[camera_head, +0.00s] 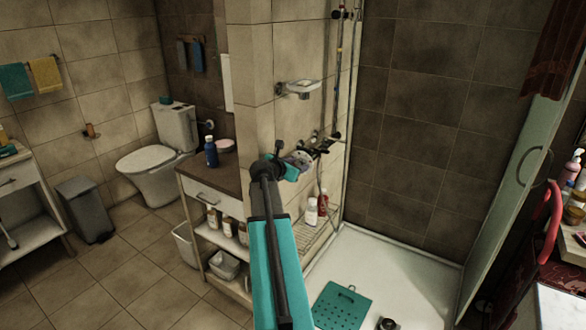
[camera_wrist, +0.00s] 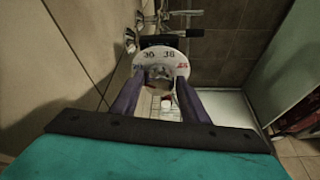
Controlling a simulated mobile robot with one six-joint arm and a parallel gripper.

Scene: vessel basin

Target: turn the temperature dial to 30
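The temperature dial (camera_wrist: 160,58) is a pale round disc in the wrist view, marked 30 and 38 in dark print, with a red marking at its right edge. In the head view the dial (camera_head: 300,158) is small, on the shower fixture. My gripper (camera_wrist: 161,84) has two purple fingers spread apart, their tips at the lower left and lower right of the disc. Whether they touch it I cannot tell. In the head view my gripper (camera_head: 290,166) is beside the dial and partly covers it. A dark block (camera_wrist: 164,41) sits just above the disc.
The tiled wall (camera_wrist: 60,70) runs close on the left. A soap dish (camera_head: 300,88) sticks out above the fixture. Bottles (camera_head: 312,212) stand on a low rack below. The glass shower door (camera_head: 505,205) stands at the right, and the shower tray (camera_head: 400,275) is mostly clear.

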